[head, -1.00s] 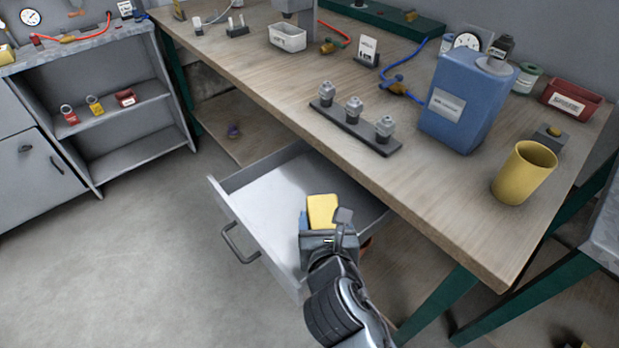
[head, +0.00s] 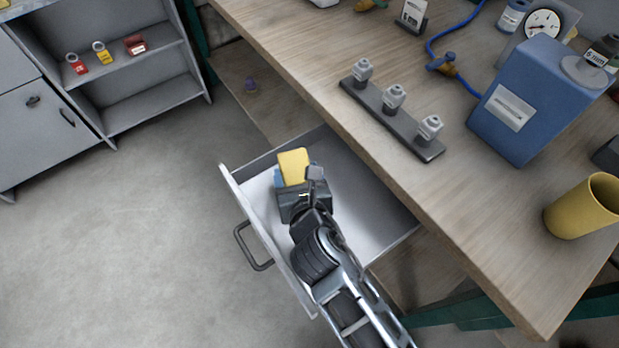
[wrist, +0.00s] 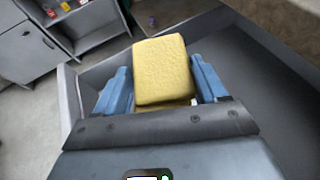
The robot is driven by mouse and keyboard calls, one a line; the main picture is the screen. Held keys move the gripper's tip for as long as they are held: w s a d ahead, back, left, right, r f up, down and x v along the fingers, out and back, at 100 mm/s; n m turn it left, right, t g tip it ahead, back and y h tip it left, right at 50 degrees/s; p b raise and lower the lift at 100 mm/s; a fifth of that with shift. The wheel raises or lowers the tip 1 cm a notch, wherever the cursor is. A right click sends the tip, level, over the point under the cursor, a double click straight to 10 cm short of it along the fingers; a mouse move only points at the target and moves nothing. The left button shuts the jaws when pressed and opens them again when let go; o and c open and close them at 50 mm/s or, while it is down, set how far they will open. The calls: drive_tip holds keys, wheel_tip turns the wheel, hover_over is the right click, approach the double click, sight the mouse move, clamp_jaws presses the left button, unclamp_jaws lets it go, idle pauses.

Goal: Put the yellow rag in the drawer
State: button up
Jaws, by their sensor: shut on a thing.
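The yellow rag (head: 294,165) is a thick folded block held in my gripper (head: 294,178). In the wrist view the rag (wrist: 163,70) sits between the two blue fingers of my gripper (wrist: 163,88), which touch it on both sides. The open drawer (head: 385,215) under the workbench has a pale inside and a dark handle (head: 251,246). In the head view the rag and gripper are over the drawer's inside, near its front left part. I cannot tell how high the rag is above the drawer floor. My arm hides part of the drawer's front wall.
The wooden workbench (head: 440,225) overhangs the drawer's back. On it stand a blue canister (head: 530,100), a yellow cup (head: 584,207) and a rack of fittings (head: 390,115). A grey cabinet (head: 150,70) stands at the left. The floor (head: 130,240) left of the drawer is clear.

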drive_tip(key=shift+w+d+f, duration=0.85)
drive_tip(key=shift+w+d, duration=0.1)
drive_tip(key=shift+d, duration=0.1)
drive_tip(key=shift+f+b, duration=0.6)
drive_tip(key=shift+f, duration=1.4)
drive_tip(key=shift+f, duration=0.2)
drive_tip(key=o, duration=1)
drive_tip(key=shift+o, duration=0.2)
